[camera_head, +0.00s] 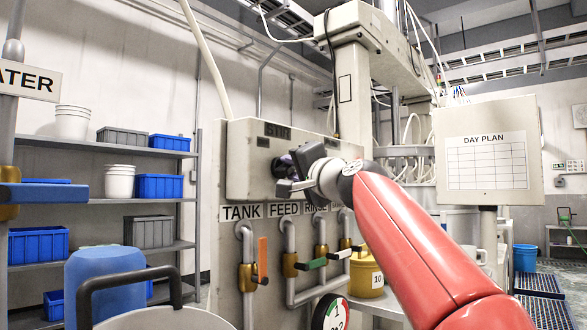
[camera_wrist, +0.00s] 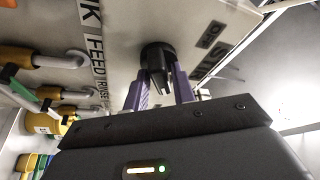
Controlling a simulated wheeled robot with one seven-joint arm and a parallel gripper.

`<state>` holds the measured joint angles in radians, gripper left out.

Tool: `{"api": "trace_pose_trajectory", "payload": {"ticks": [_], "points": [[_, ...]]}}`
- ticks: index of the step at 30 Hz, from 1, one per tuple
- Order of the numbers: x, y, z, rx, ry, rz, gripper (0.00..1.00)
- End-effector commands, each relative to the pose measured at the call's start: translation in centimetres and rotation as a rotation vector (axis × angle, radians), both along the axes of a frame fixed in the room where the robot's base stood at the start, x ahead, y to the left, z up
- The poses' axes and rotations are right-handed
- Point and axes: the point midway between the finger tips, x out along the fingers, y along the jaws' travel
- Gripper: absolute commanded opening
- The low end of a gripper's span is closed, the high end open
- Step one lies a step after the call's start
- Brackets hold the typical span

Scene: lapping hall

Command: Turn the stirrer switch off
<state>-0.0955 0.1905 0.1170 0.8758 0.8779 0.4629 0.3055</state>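The stirrer switch is a black rotary knob (camera_wrist: 155,56) on the pale control box (camera_head: 240,165), below a partly hidden label that appears to begin "STI" (camera_head: 277,131). In the wrist view its bar-shaped handle points towards my gripper (camera_wrist: 161,84). The two purple fingers stand apart, one on each side of the handle, with narrow gaps seemingly left between. Whether either finger touches the knob is hard to tell. In the head view my gripper (camera_head: 283,166) is at the box front and hides the knob. The knob's on or off position is not readable.
Below the box are pipes with an orange valve lever (camera_head: 263,258), a green one (camera_head: 317,263) and a white one (camera_head: 341,254). A blue drum (camera_head: 104,282) stands front left, a yellow bucket (camera_head: 366,275) behind my arm. A day plan board (camera_head: 489,150) is at right.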

Motion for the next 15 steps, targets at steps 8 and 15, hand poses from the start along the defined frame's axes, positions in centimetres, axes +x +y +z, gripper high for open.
{"api": "trace_pose_trajectory", "payload": {"ticks": [8, 15], "points": [[-0.01, -0.01, -0.01, 0.000, 0.000, 0.000, 0.00], [0.02, -0.06, -0.23, -0.018, -0.023, 0.000, 0.00]]}}
